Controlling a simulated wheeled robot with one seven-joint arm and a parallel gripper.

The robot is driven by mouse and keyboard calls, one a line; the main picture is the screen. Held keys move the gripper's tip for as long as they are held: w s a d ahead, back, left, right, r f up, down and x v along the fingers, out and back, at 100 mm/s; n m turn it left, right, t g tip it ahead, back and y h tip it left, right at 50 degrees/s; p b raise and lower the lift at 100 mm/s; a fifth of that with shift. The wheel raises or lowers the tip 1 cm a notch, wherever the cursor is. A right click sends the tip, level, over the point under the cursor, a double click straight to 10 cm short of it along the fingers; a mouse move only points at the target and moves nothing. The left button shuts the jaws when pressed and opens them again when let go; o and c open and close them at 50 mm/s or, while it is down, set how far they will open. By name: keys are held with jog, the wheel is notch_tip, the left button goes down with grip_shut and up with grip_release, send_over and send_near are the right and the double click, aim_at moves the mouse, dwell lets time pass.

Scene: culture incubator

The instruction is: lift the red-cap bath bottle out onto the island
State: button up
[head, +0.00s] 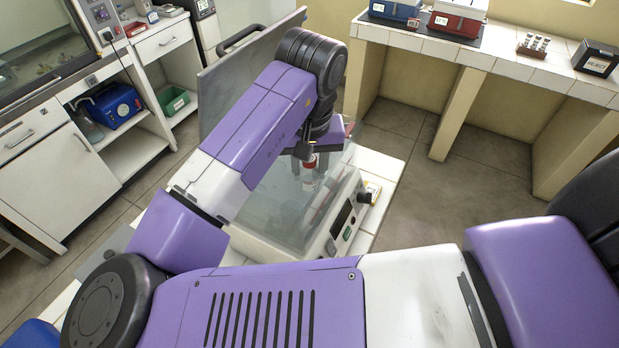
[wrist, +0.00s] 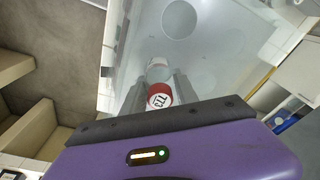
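The red-cap bath bottle (head: 310,161) shows just under my gripper (head: 309,166) in the head view, over the water bath (head: 345,215). In the wrist view the red cap with a white label (wrist: 160,95) sits between the two grey fingers of my gripper (wrist: 160,86), with no clear gap on either side. The pale bottle body shows beyond the cap. The bath's interior (wrist: 215,50) is pale blue-grey around it. I cannot tell whether the bottle's base is clear of the bath. The white-tiled island top (head: 385,168) shows beside the bath.
A large grey panel with a handle (head: 222,90) stands upright behind the bath, close to my arm. A tiled counter (head: 500,62) at the back right holds a blue box, a red box, a small vial rack and a dark box. White cabinets (head: 55,175) stand at left.

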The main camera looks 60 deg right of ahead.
grip_shut()
notch_tip(320, 180, up, 34)
jog(key=p, duration=0.3)
dwell(0.9)
